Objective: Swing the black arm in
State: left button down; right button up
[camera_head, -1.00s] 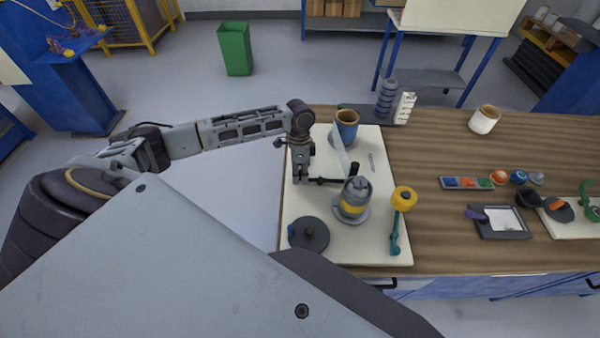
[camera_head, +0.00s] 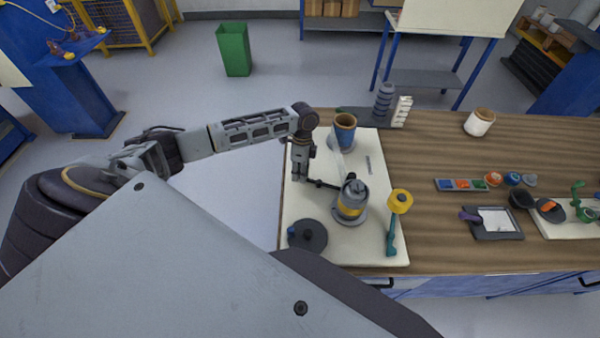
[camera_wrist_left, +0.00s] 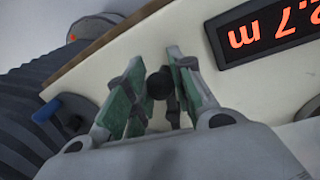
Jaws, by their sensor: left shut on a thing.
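The black arm (camera_head: 325,184) is a thin bar low over the white board, between my left gripper and the grey roller with a yellow band (camera_head: 350,203). Its round black knob (camera_wrist_left: 158,84) sits between the green finger pads in the left wrist view. My left gripper (camera_head: 300,179) points down at the board's left side and is shut on the knob. The film strip (camera_head: 338,163) runs pale between the blue roll with a tan rim (camera_head: 344,130) and the grey roller. The arm's far end is partly hidden by the roller. My right gripper is not in view.
The white board (camera_head: 298,213) also carries a dark disc with a blue knob (camera_head: 307,236) and a yellow-topped teal lever (camera_head: 394,225). A display with orange digits (camera_wrist_left: 265,30) is close to the gripper. Small parts and a white cup (camera_head: 480,121) stand to the right.

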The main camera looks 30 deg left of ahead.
pick_arm(q)
jog(key=c, duration=1.2)
grip_release()
jog(key=shift+w, duration=0.1)
jog(key=shift+w+a+r, duration=0.15)
jog(key=shift+w+r, duration=0.2)
jog(key=shift+r, duration=1.6)
jog(key=shift+w+a+r, duration=0.1)
jog(key=shift+w+r, duration=0.25)
jog(key=shift+r, duration=1.65)
jog(key=shift+w+a+r, duration=0.15)
jog(key=shift+w+r, duration=0.2)
jog(key=shift+r, duration=1.6)
